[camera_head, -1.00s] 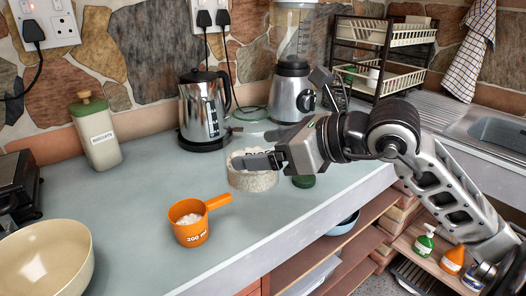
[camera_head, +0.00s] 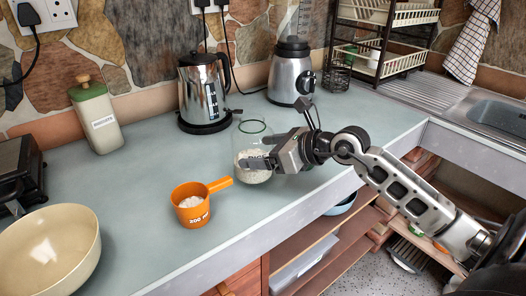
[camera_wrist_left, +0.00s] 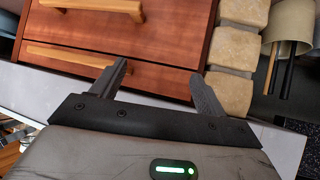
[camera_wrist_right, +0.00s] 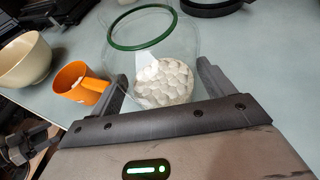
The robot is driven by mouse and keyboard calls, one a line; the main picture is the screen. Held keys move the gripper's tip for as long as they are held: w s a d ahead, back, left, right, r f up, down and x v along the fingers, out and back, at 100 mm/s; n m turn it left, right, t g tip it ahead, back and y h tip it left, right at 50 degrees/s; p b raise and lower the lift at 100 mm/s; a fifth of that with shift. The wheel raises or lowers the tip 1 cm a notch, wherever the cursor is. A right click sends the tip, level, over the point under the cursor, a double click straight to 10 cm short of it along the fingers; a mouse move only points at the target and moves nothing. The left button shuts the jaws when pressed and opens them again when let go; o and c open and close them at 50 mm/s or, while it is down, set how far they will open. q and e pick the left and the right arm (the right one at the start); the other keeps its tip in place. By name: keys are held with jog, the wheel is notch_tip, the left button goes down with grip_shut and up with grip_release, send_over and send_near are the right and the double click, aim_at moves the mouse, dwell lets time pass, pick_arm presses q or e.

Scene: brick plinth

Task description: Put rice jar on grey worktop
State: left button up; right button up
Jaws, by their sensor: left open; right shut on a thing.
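The rice jar (camera_head: 254,176) is clear glass with a green rim and white rice in its lower part. It is upright over the grey worktop (camera_head: 140,190), right of the orange measuring cup; I cannot tell for sure whether its base touches. My right gripper (camera_head: 262,163) is shut on the jar from the right side. In the right wrist view the jar (camera_wrist_right: 160,80) sits between the two fingers. My left gripper (camera_wrist_left: 160,85) is open and empty in the left wrist view, in front of wooden drawers. It is out of the head view.
An orange measuring cup (camera_head: 190,208) and a cream bowl (camera_head: 50,255) stand at the front left. A green-lidded canister (camera_head: 99,120), a kettle (camera_head: 203,95) and a blender (camera_head: 291,75) stand at the back. The worktop's front edge and open shelves lie close to the right arm.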

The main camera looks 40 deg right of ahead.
jog(key=shift+f, duration=0.2)
pick_arm(q)
jog(key=shift+s+f, duration=0.1)
jog(key=shift+f, duration=0.1)
pick_arm(e)
jog(key=shift+f, duration=0.15)
jog(key=o, duration=1)
jog(key=shift+f, duration=0.2)
jog(key=o, duration=0.4)
jog(key=shift+r, duration=0.2)
pick_arm(q)
jog(key=shift+w+d+b, duration=0.15)
jog(key=shift+w+b, duration=0.05)
jog(key=shift+b, duration=0.8)
pick_arm(e)
jog(key=shift+v, duration=6.05)
